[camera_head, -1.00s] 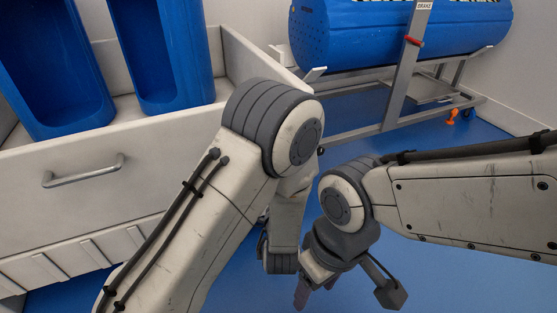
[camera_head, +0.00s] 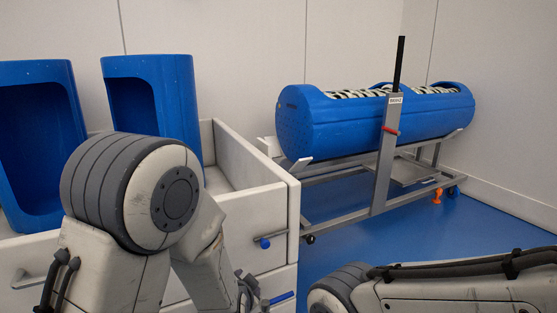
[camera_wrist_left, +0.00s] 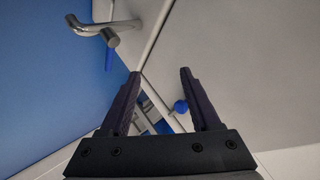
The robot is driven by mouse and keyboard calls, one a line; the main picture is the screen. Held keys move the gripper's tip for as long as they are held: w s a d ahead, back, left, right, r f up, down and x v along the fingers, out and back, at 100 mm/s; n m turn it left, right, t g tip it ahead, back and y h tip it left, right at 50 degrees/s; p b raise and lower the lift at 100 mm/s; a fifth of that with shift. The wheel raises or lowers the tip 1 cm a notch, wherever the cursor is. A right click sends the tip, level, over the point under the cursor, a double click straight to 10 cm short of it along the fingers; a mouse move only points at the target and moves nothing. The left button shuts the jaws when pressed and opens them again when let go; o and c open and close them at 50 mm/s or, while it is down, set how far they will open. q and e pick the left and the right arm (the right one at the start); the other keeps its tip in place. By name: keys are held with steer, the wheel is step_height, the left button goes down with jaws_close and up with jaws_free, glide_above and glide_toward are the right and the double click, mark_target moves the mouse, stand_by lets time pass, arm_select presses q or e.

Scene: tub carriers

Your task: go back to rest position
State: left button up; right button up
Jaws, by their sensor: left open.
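My left gripper (camera_wrist_left: 159,70) is open and empty in the left wrist view, its two dark fingers apart. A metal handle (camera_wrist_left: 110,32) and a blue knob (camera_wrist_left: 181,106) show beyond the fingers. In the head view my left arm folds down in front of the white drawer cabinet (camera_head: 252,212), and its hand is partly hidden at the bottom edge. My right arm lies low at the bottom right of the head view, and its gripper is out of the picture.
Two blue open tubs (camera_head: 36,150) (camera_head: 180,95) stand in the cabinet's top tray at the left. A blue tub carrier (camera_head: 325,127) rests on a grey metal trolley (camera_head: 378,190) at the back right. Blue floor (camera_head: 430,225) lies clear in front of the trolley.

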arm_select(q)
steer(key=s+a+r+n+g, duration=0.1)
steer(key=s+a+n+g, duration=0.9)
steer(key=s, duration=0.6)
steer(key=s+d+r+m+p, duration=0.35)
steer(key=r+p, duration=0.25)
steer(key=r, duration=0.2)
steer(key=s+d+r+m+p, duration=0.2)
steer(key=s+d+r+p, duration=0.3)
steer(key=r, duration=0.2)
steer(key=s+d+r+m+p, duration=0.3)
steer(key=s+d+r+p, duration=0.25)
steer(key=r, duration=0.25)
step_height(320, 180, up, 37)
steer(key=p, duration=3.7)
steer(key=shift+w+a+g+h, duration=0.25)
steer(key=shift+a+g+h, duration=0.05)
steer(key=shift+a+g, duration=0.15)
steer(key=shift+f, duration=0.1)
